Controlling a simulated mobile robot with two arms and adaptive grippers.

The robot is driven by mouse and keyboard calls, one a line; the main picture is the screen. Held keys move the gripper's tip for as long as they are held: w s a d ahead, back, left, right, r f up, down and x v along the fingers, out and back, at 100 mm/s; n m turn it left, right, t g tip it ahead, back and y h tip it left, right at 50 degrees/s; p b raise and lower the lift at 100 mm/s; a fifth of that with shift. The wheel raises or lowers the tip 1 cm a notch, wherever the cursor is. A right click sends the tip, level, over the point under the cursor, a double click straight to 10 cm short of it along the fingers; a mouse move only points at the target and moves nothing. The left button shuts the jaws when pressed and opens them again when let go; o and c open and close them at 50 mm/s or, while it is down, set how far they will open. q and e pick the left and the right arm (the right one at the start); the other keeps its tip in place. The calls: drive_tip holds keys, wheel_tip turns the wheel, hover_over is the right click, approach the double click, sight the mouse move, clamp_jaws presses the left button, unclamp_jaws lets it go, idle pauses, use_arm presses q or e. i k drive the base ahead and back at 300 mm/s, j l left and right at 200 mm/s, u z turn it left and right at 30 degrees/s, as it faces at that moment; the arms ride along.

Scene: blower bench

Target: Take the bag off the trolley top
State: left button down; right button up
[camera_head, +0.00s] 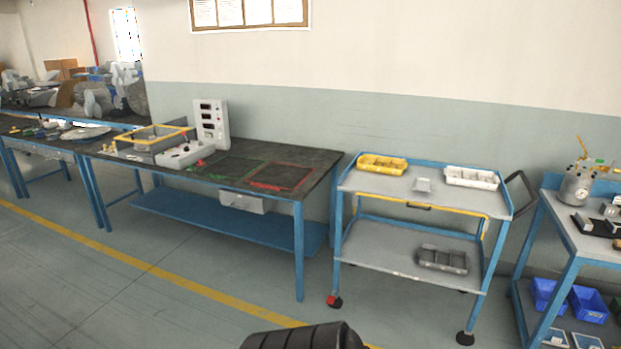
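The trolley (370,186) stands right of centre, with a grey top in a blue frame. Neither of my grippers shows in the head view. A dark ribbed part at the bottom edge looks like part of my own body.
The yellow bin (382,164) and white bin (471,178) sit at the back of the trolley top. A grey divided tray (442,259) is on its lower shelf. The floor in front is clear.

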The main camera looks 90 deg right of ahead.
sight(420, 184)
drive_tip(key=z, duration=3.5)
drive_tip(key=i+l+u, duration=0.1)
drive_tip(key=i, duration=0.45)
drive_tip(key=l, duration=0.1)
